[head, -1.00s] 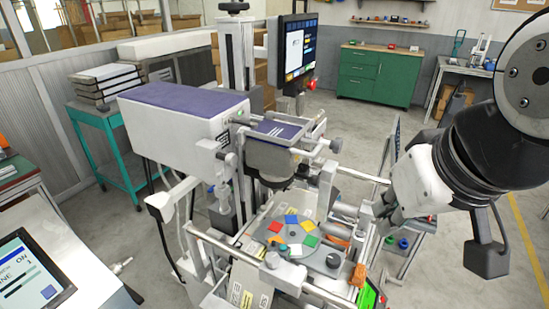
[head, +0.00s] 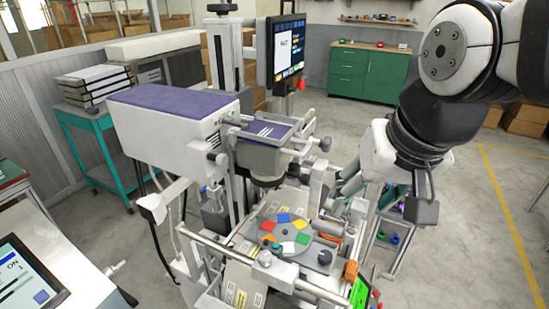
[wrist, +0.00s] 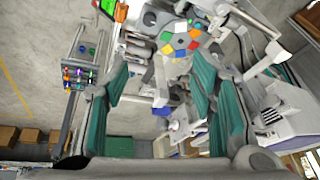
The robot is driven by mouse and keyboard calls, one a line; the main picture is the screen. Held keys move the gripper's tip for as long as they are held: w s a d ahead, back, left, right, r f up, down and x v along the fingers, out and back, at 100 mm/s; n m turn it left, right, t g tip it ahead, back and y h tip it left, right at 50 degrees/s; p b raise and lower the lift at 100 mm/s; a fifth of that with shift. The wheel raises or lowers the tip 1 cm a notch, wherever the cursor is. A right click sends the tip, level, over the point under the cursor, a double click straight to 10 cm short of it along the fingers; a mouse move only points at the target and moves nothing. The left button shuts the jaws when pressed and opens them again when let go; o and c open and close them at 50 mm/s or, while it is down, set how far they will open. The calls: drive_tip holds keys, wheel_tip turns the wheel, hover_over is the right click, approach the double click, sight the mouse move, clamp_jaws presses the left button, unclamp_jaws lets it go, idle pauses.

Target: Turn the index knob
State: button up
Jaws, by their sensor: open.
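The machine carries a grey round plate (head: 285,235) with several coloured squares in a ring. A dark round knob (head: 324,257) sits at the plate's right edge, and a grey knob (head: 264,258) stands at its front left. A further dark knob (head: 325,144) sticks out at the upper right of the machine. I cannot tell which of these is the index knob. My gripper (head: 345,187) is at the machine's right side, apart from these knobs. In the wrist view my gripper (wrist: 160,82) shows two teal-padded fingers, wide apart and empty. The coloured plate (wrist: 180,38) lies beyond the fingertips.
The white projector-like housing (head: 175,125) fills the left of the machine. A monitor (head: 285,50) stands behind. Metal rails (head: 300,284) and an orange knob (head: 350,270) edge the front. A small rack (wrist: 80,72) is nearby. The floor at right is open.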

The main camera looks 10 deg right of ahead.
drive_tip(key=w+f+m+g+p, duration=0.1)
drive_tip(key=w+f+m+g, duration=0.1)
drive_tip(key=w+f+m, duration=0.4)
drive_tip(key=m+g+p, duration=0.1)
drive_tip(key=m+g, duration=0.2)
drive_tip(key=m, duration=0.2)
hover_over(326, 255)
wheel_tip(326, 255, down, 11)
wheel_tip(326, 255, down, 13)
drive_tip(key=shift+r+p, duration=0.1)
drive_tip(key=shift+p, duration=0.7)
drive_tip(key=c, duration=1.1)
